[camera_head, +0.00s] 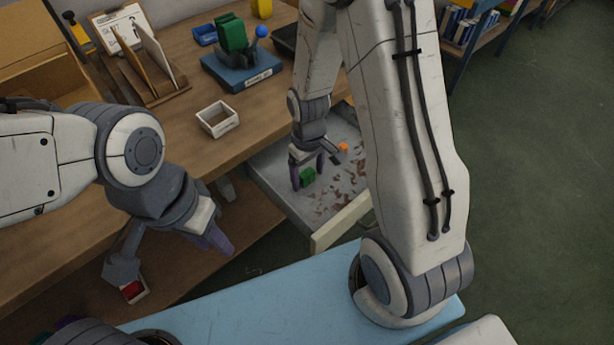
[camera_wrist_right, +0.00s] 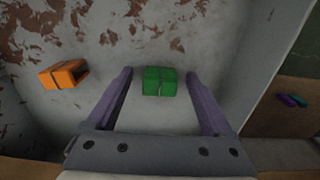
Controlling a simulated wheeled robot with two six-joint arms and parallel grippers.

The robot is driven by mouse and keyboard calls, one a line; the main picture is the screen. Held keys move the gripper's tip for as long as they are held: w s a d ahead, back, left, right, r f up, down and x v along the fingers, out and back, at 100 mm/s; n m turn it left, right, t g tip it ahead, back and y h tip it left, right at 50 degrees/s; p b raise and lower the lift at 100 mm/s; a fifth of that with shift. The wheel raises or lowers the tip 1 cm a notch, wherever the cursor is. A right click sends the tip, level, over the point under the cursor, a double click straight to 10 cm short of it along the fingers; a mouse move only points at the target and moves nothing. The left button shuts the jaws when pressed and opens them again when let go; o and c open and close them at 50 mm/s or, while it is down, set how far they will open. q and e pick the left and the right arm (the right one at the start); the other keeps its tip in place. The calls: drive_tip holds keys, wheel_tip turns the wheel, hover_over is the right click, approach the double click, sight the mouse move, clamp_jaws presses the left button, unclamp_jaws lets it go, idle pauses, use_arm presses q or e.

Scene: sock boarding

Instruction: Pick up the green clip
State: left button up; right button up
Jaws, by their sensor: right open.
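The green clip (camera_head: 307,177) lies in the open drawer (camera_head: 268,180) below the table top. In the right wrist view the clip (camera_wrist_right: 160,81) is a small green block, midway between the fingertips of my right gripper (camera_wrist_right: 159,76). Gaps show on both sides of it, so the gripper is open around it without gripping. In the head view my right gripper (camera_head: 308,172) points down into the drawer and partly hides the clip. My left gripper (camera_head: 172,254) is open at the table's front, its fingers spread apart.
An orange clip (camera_wrist_right: 63,75) lies in the same drawer, left of the green one in the right wrist view. The drawer floor has rusty patches. A small white frame (camera_head: 217,119), a blue stand (camera_head: 237,72) and a wooden rack (camera_head: 155,84) stand on the table.

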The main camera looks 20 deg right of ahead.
clamp_jaws()
drive_tip(key=shift+r, duration=0.15)
